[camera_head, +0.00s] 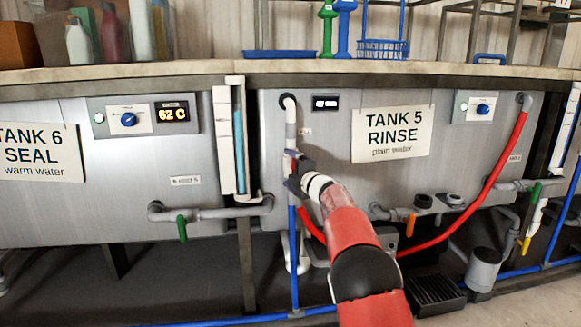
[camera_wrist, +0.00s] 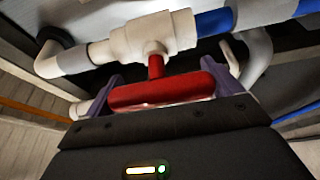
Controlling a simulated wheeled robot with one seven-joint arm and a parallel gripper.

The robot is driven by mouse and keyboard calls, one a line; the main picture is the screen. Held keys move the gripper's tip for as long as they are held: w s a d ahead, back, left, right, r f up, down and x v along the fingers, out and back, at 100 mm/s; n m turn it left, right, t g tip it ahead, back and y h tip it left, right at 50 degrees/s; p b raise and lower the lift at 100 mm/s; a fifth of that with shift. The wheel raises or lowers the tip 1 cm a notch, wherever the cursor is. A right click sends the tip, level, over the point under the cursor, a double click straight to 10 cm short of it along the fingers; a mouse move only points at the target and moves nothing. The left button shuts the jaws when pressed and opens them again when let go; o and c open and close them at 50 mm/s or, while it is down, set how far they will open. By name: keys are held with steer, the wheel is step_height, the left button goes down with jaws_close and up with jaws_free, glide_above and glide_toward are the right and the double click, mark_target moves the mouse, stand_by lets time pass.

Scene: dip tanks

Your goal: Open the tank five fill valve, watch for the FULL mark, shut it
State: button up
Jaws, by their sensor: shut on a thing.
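The tank five sign (camera_head: 391,134) reads "TANK 5 RINSE, plain water" on the steel tank front. A white pipe (camera_head: 291,118) comes down at that tank's left side and joins a blue pipe (camera_head: 293,260). My gripper (camera_head: 298,172) is at this pipe. In the wrist view a red valve handle (camera_wrist: 160,92) sits between the two fingers of my gripper, which is shut on it. Its stem meets a white fitting (camera_wrist: 150,40); the handle lies roughly along the pipe. A sight gauge (camera_head: 566,128) stands at tank five's right; its level and any FULL mark are not readable.
Tank six (camera_head: 90,200) is to the left, with another gauge (camera_head: 240,140) holding blue liquid between the tanks. A green handle (camera_head: 182,228) and orange handle (camera_head: 410,225) hang on lower pipes. A red hose (camera_head: 500,165) slopes across the right.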

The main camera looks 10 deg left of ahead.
steer(key=shift+f+n, duration=0.1)
steer(key=shift+n, duration=0.2)
steer(key=o, duration=0.7)
steer(key=b+v, duration=0.1)
steer(key=v, duration=0.6)
steer(key=shift+s+d+b, duration=0.2)
steer(key=shift+s+b, duration=0.1)
steer(key=shift+b, duration=0.1)
